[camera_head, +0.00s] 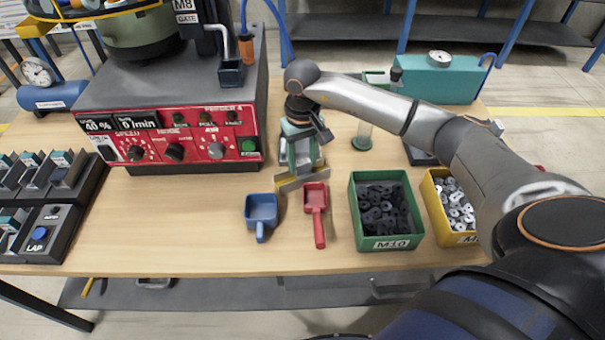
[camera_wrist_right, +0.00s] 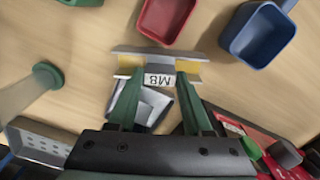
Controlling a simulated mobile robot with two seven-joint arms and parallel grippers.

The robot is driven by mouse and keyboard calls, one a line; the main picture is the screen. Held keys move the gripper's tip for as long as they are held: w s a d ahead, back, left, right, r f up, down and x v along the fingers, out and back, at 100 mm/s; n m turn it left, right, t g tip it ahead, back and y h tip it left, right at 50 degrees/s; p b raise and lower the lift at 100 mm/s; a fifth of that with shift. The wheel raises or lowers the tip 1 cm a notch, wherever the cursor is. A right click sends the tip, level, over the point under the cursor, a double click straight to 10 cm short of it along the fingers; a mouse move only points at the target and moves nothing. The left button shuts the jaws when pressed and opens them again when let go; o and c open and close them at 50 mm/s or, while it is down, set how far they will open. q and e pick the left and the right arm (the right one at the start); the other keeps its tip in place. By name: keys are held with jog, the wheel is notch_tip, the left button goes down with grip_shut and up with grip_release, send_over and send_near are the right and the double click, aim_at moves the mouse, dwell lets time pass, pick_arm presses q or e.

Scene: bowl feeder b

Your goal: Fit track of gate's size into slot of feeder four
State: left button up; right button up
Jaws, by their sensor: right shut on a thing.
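Feeder four (camera_head: 165,135) stands at the back left with a red front panel. A sign above it reads M8 GATE (camera_head: 186,12). A metal track with yellow parts (camera_head: 302,180) is in my right gripper (camera_head: 300,165), above the table in front of and right of the feeder. In the right wrist view the track (camera_wrist_right: 185,57) carries an M8 label (camera_wrist_right: 158,80), and the green fingers of my right gripper (camera_wrist_right: 158,100) are closed on it. I cannot make out the feeder's slot clearly. My left gripper is not in view.
A blue scoop (camera_head: 262,208) and a red scoop (camera_head: 316,197) lie below the track. A green M10 bin (camera_head: 368,244) and a yellow bin (camera_head: 459,239) stand to the right. Dark racks with grey pieces (camera_head: 50,250) are at the left. The table's front middle is clear.

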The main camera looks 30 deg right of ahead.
grip_shut()
dwell(0.8)
